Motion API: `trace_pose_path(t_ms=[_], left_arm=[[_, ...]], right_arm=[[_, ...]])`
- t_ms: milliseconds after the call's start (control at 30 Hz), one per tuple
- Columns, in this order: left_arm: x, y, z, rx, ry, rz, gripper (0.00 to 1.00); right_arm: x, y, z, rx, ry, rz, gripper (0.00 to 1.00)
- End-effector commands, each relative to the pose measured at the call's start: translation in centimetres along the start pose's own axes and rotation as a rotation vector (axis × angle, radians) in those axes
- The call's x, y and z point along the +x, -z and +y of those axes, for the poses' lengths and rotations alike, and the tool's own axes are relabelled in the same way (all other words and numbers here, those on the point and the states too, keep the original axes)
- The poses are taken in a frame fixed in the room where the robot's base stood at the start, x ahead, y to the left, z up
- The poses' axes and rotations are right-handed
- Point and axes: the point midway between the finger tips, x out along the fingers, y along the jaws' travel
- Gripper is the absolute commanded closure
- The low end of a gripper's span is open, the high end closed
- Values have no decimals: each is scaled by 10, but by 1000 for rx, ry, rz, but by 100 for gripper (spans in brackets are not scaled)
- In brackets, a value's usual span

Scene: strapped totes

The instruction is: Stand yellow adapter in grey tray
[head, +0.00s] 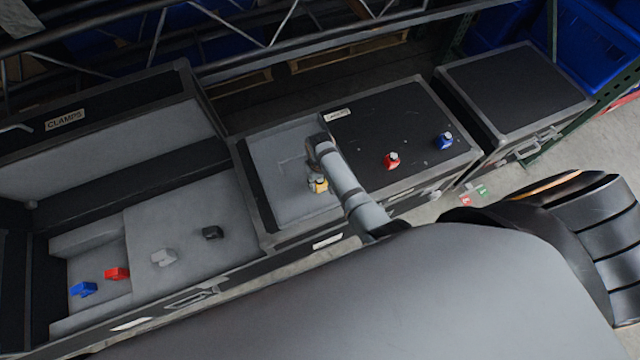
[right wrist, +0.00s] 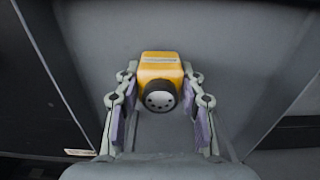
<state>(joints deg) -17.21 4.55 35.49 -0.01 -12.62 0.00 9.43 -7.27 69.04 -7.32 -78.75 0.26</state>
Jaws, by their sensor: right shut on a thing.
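The yellow adapter (head: 318,184) shows just below the end of my right arm in the head view. In the right wrist view the yellow adapter (right wrist: 160,68) has a block body with a black round connector facing the camera. My right gripper (right wrist: 160,76) is shut on it, one finger at each side. The grey tray (head: 282,150) is the recessed grey surface in the middle case, and the adapter is over or on it. I cannot tell whether the adapter touches the tray. My left gripper is not in view.
On the black lid right of the tray stand a red adapter (head: 391,160) and a blue adapter (head: 445,140). The left case (head: 140,240) holds blue, red, grey and black pieces. A closed black case (head: 515,85) stands at right. Grey tray surface around the adapter is bare.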

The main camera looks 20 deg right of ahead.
Motion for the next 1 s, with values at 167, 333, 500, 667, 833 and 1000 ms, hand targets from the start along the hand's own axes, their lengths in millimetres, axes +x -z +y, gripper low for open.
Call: trace_pose_path(t_ms=[167,333,500,667,833,1000], left_arm=[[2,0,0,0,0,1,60],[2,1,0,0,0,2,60],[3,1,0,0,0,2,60],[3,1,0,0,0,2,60],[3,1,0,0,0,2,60],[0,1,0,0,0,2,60]], right_arm=[[11,0,0,0,1,3,95],[11,0,0,0,1,3,95],[13,0,0,0,1,2,54],[13,0,0,0,1,2,38],[13,0,0,0,1,2,38],[4,0,0,0,1,3,38]])
